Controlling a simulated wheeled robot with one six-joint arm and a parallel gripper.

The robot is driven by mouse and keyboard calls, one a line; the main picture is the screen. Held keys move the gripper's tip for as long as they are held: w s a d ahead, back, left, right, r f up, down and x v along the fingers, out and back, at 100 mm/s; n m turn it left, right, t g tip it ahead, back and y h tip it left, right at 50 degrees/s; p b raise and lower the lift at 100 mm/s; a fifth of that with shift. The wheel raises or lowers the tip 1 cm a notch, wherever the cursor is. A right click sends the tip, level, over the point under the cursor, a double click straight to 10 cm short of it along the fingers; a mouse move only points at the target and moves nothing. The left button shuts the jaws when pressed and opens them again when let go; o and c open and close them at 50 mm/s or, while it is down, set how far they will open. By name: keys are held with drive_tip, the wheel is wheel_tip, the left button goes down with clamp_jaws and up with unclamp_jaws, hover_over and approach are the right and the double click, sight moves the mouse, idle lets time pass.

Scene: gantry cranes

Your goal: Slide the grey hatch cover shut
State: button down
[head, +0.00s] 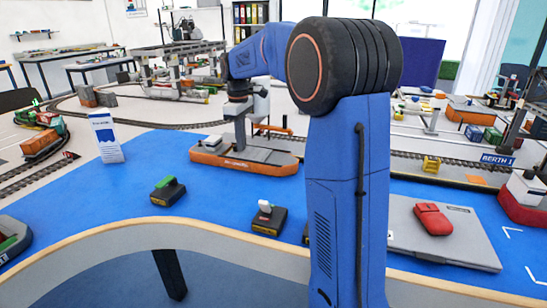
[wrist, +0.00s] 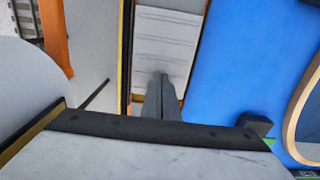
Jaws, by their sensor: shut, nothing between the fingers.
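The orange ship (head: 245,168) lies on the blue table surface in the head view, its deck grey. In the wrist view a light grey ridged panel, the hatch cover (wrist: 168,45), lies between two dark rails. My gripper (wrist: 163,80) is shut with its fingertips over the near end of the panel; whether they touch it I cannot tell. Below the panel's end a narrow strip with orange shows beside the fingers. In the head view my gripper (head: 239,140) points straight down over the ship's deck; the cover there is too small to make out clearly.
A white and blue carton (head: 106,138) stands left of the ship. Two small dark blocks, one with a green top (head: 168,190) and one with a white top (head: 269,218), sit in front. A closed laptop-like grey case (head: 455,240) with a red object (head: 433,219) lies right.

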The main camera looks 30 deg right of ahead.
drive_tip(key=shift+w+a, duration=0.75)
drive_tip(key=shift+w, duration=0.2)
drive_tip(key=shift+s+d, duration=0.15)
drive_tip(key=shift+s+d+r, duration=0.15)
drive_tip(key=shift+s+d, duration=0.05)
drive_tip(key=shift+s, duration=0.1)
wheel_tip(320, 180, up, 10)
idle(0.7)
idle(0.5)
